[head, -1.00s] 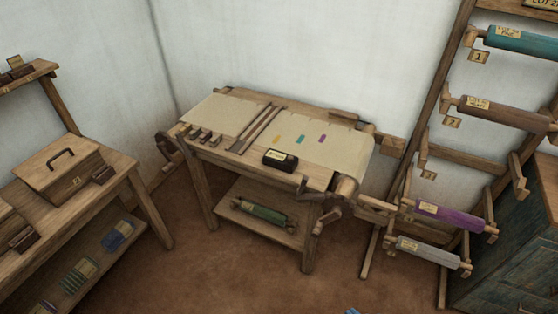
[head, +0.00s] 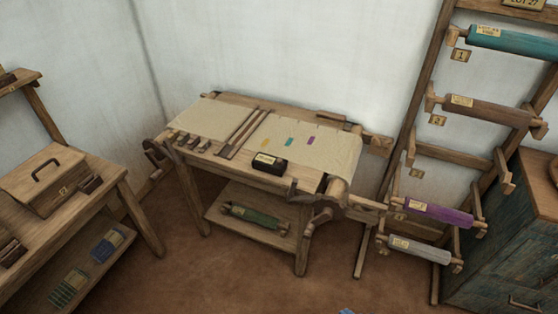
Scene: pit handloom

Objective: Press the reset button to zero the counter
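A small dark box with a pale label (head: 268,163) sits on the front part of the wooden table (head: 240,176), near its right end; it looks like the counter. It is too small to read its label or to make out a reset button. Neither of my grippers is in view.
Cloth, slats and small blocks lie on the table; a green roll (head: 250,216) is on its lower shelf. A crank (head: 316,219) juts from its right end. A bench with a lidded box (head: 48,180) stands left, a roll rack (head: 413,110) and blue cabinet (head: 515,240) right.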

